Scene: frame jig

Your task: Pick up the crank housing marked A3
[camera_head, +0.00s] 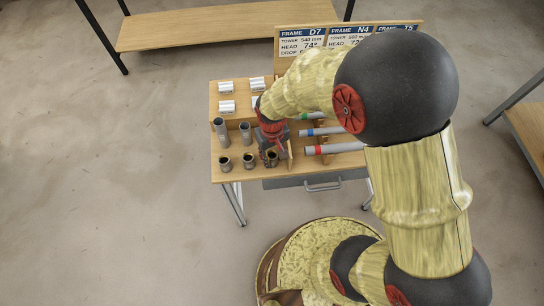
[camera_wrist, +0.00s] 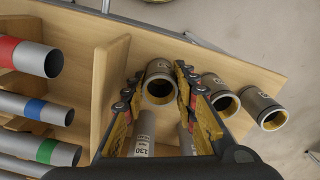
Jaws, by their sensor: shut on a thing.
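A short grey crank housing (camera_wrist: 153,68) with a brass-coloured lining stands between the fingers of my gripper (camera_wrist: 160,84) in the wrist view. The fingers are closed on its two sides. Its marking is too small to read surely. In the head view my red gripper (camera_head: 270,146) is low over the front of the bench, and the arm partly hides the held housing. Two similar housings stand in a row beside it, a nearer one (camera_wrist: 216,82) and a farther one (camera_wrist: 263,107); they also show in the head view (camera_head: 248,161) (camera_head: 225,164).
A wooden divider (camera_wrist: 102,75) stands close beside the gripper. Beyond it lie tubes with red (camera_wrist: 8,50), blue and green bands. Taller grey tubes (camera_head: 221,132) stand behind the housings.

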